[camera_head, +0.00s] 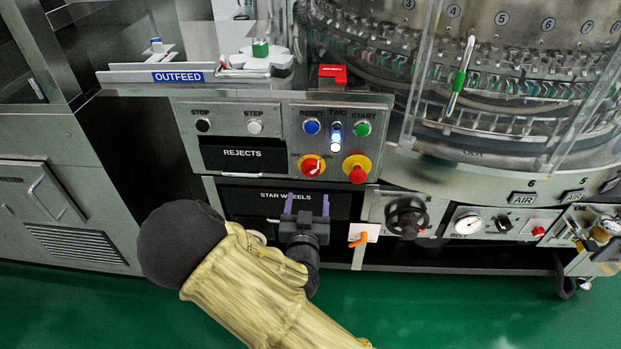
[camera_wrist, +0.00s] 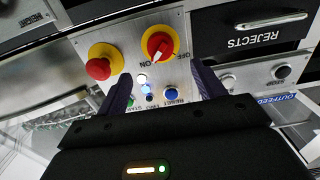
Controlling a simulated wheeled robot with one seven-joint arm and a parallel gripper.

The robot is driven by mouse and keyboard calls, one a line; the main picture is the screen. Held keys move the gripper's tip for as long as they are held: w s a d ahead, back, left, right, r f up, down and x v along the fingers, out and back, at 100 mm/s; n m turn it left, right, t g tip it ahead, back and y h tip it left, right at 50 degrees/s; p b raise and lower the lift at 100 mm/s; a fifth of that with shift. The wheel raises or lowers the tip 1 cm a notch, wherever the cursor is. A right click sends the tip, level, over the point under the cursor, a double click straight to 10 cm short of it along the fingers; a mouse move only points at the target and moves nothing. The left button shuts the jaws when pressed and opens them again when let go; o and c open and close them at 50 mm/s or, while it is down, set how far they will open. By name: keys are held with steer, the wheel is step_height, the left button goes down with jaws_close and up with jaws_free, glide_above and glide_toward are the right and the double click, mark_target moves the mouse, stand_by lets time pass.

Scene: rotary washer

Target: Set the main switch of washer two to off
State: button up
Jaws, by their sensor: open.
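The main switch is a red rotary knob on a yellow plate (camera_head: 311,166), on the panel marked TWO. OFF and ON labels sit beside it in the wrist view, where the knob (camera_wrist: 160,44) shows upside down. A white mark on the knob appears turned toward the ON side. My gripper (camera_head: 306,204) is open and empty, in front of the STAR WHEELS panel and below the knob in the head view. In the wrist view my gripper's fingers (camera_wrist: 157,86) point at the panel, with the switch beyond and between them, apart from them.
A red emergency button (camera_head: 356,169) stands right of the switch. Above are the blue RESET button (camera_head: 312,127), lit lamps (camera_head: 336,138) and the green START button (camera_head: 363,129). The REJECTS drawer (camera_head: 243,155) is left. A black handwheel (camera_head: 407,217) and orange lever (camera_head: 358,239) are lower right.

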mark_target(310, 174)
steer(key=w+b, duration=0.1)
steer(key=w, duration=0.9)
steer(key=shift+d, duration=0.15)
steer(key=c, duration=0.9)
